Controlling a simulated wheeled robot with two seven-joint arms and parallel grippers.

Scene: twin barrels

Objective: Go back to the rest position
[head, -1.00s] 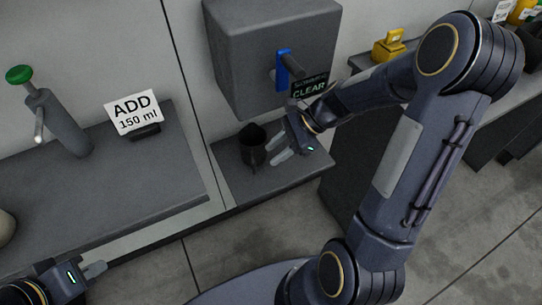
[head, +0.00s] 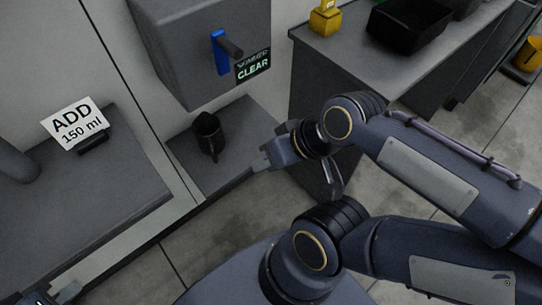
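My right gripper (head: 264,161) is in front of and to the right of the black cup, apart from it, above the floor near the ledge edge. Its fingers are seen at a poor angle, so I cannot tell if they are open or shut. No object shows in them. My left gripper (head: 68,292) shows only at the bottom left edge, mostly out of the picture. Its finger opening cannot be made out.
The black cup (head: 207,135) stands upright on the ledge (head: 235,165) below the grey dispenser (head: 190,50) with its blue lever (head: 219,52). A "CLEAR" display (head: 253,68) hangs there. An "ADD 150 ml" sign (head: 75,124) stands on the left counter (head: 80,190). A black tray (head: 408,28) sits back right.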

